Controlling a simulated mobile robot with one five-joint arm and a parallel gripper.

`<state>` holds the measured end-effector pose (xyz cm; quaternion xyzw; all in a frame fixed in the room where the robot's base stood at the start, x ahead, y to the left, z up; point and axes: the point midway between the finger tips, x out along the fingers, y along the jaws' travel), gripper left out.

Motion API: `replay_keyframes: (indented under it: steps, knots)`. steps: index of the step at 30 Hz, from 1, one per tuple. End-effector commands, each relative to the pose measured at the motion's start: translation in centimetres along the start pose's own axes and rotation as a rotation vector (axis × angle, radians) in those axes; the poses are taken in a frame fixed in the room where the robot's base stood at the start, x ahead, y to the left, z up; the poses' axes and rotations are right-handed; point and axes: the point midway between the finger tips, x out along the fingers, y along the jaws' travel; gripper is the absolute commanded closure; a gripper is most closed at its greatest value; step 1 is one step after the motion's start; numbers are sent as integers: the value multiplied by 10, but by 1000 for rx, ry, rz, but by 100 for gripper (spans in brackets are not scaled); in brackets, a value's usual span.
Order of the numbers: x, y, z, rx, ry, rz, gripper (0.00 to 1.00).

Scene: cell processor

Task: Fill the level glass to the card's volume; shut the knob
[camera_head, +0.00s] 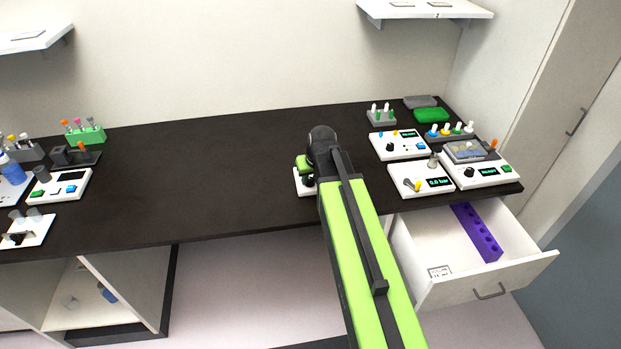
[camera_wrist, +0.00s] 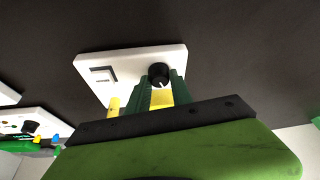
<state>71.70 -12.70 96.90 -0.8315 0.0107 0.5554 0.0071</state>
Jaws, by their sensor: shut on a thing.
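A white panel (camera_head: 304,189) lies on the dark bench, mostly hidden by my arm in the head view. In the wrist view the white panel (camera_wrist: 128,59) bears a round black knob (camera_wrist: 158,69) with a white mark and a small pale square inset (camera_wrist: 102,76). My gripper (camera_wrist: 159,80) has its green fingers closed on the sides of the knob. A yellow part shows between the fingers and another yellow piece (camera_wrist: 113,107) stands beside them; I cannot tell what these are. I cannot make out the level glass or its fill.
Instrument boxes with displays (camera_head: 400,145) and racks stand on the right of the bench. An open drawer (camera_head: 430,292) juts out below, with a purple rack (camera_head: 477,232). More devices (camera_head: 60,186) stand at left. The bench middle is clear.

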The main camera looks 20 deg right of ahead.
Motion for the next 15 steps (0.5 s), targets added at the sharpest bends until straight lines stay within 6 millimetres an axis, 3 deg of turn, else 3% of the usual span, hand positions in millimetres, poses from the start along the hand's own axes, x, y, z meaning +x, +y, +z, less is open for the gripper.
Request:
replay_keyframes:
  steps: [8,15]
  knots:
    - [0,0,0,-12,-1,-6,100]
    - [1,3,-1,-233,-2,-98,100]
